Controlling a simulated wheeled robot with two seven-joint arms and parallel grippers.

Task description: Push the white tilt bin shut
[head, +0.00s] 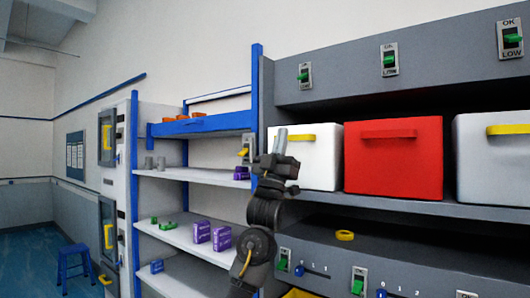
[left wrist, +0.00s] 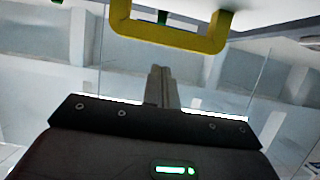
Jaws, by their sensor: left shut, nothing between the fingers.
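A white bin (head: 318,163) with a yellow handle (head: 289,138) sits on the shelf left of a red bin. A second white bin (head: 491,165), also with a yellow handle, stands right of the red one. I cannot tell how far either is tilted. My left gripper (head: 281,140) points up at the left edge of the first white bin and hides part of it. In the left wrist view its fingers (left wrist: 161,84) are shut and empty, just below a yellow handle (left wrist: 168,36). Contact cannot be told. My right gripper is not in view.
The red bin (head: 393,157) has a red handle. Grey panels with green switches run above and below the bins. A yellow ring (head: 345,235) lies on the ledge below. Shelves with purple boxes (head: 221,238) stand left. A blue stool (head: 73,264) stands far left.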

